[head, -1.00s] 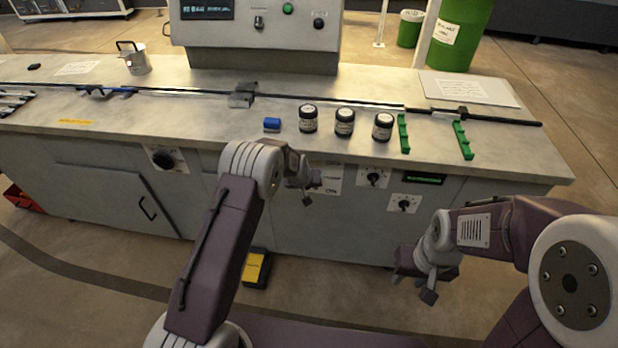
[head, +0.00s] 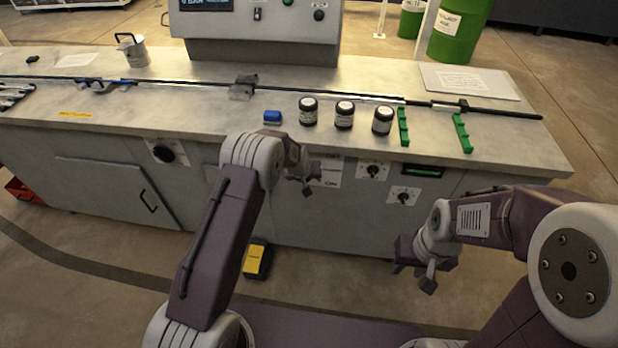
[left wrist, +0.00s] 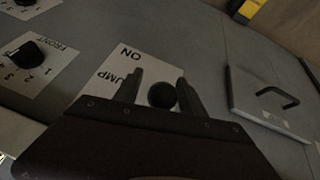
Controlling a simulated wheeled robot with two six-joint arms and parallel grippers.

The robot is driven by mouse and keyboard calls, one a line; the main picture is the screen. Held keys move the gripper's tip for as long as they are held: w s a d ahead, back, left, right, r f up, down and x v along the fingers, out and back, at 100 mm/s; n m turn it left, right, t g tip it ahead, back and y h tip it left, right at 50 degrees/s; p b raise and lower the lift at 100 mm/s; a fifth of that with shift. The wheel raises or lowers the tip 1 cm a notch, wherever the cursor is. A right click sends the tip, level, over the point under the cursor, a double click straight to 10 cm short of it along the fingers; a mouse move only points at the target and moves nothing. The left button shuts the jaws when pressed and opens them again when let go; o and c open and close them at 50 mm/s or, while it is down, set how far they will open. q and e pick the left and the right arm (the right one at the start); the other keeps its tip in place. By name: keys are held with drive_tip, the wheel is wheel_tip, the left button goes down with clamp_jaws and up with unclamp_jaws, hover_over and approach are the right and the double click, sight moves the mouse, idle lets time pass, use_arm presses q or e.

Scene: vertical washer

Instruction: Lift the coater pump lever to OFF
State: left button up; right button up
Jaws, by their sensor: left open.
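The pump lever's round black knob (left wrist: 162,95) shows in the left wrist view, in front of a white plate (left wrist: 133,76) lettered ON and with part of PUMP. My left gripper (left wrist: 160,92) is open, one finger on each side of the knob; I cannot tell whether either finger touches it. In the head view my left gripper (head: 309,180) is at the bench front, beside the white plate (head: 330,172), and hides the lever. My right gripper (head: 416,268) hangs in front of the bench at the right, and its finger gap is unclear.
Two dial knobs (head: 373,170) (head: 404,197) sit on the bench front to the right. A larger black knob (head: 163,154) and a cabinet handle (head: 148,201) are at the left. Several jars (head: 344,115) stand on the bench top. A yellow pedal (head: 256,261) is on the floor.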

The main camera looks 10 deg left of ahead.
use_arm(q)
drive_tip(key=v, duration=0.9)
drive_tip(key=shift+w, duration=0.1)
